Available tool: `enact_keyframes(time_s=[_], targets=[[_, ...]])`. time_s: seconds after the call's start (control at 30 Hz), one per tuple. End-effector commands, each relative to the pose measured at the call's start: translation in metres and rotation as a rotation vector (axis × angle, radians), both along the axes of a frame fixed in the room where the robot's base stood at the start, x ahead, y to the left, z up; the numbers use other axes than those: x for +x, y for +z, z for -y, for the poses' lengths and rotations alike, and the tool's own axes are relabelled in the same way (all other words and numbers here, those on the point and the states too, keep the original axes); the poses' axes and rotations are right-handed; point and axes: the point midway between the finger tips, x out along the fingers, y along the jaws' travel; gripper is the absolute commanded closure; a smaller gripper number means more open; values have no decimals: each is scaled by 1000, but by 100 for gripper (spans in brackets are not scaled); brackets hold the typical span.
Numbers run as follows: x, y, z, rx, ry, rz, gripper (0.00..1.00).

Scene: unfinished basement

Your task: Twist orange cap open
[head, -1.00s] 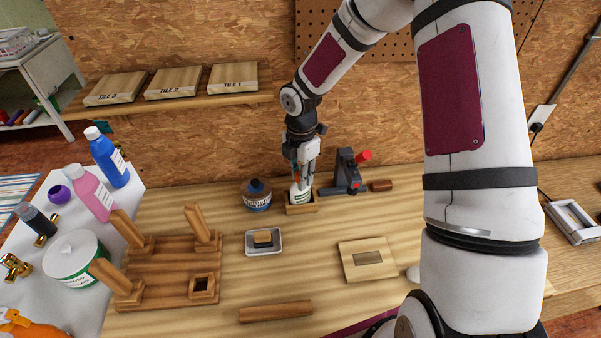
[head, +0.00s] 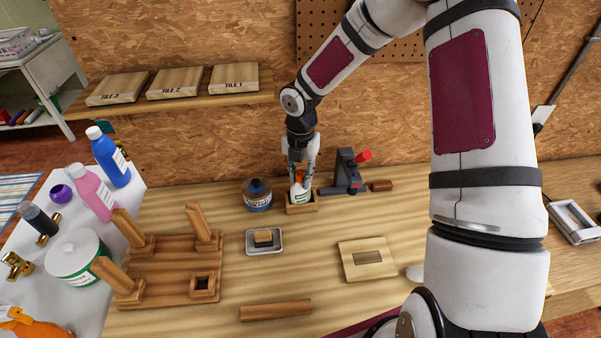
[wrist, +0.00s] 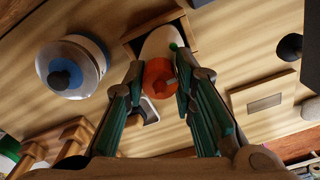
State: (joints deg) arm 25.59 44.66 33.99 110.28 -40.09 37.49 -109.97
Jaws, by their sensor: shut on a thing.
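A white bottle with a green-marked label (head: 301,194) stands in a small wooden holder (head: 301,209) near the back wall. Its orange cap (head: 299,176) shows between my fingers. In the wrist view the orange cap (wrist: 159,79) lies between the two fingertips, with the pale bottle (wrist: 160,40) just beyond it. My gripper (head: 302,174) points down over the bottle and is shut on the cap; it also shows in the wrist view (wrist: 160,76). The cap's thread is hidden, so I cannot tell how loose it is.
A round jar with a blue label (head: 257,196) stands close left of the holder. A grey and red clamp-like tool (head: 347,175) stands close right. A small tray with a block (head: 264,242) and a square wooden plate (head: 367,259) lie in front. The bench between them is clear.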

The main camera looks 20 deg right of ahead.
Motion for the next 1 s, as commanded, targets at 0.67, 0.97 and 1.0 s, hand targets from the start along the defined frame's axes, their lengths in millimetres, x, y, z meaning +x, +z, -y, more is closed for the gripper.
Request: enact_keyframes(time_s=[0.67,0.97,1.0], targets=[[-1,-3,2,0,450,-6,87],[-1,-3,2,-1,446,-4,55],[-1,-2,2,-1,446,-4,55]])
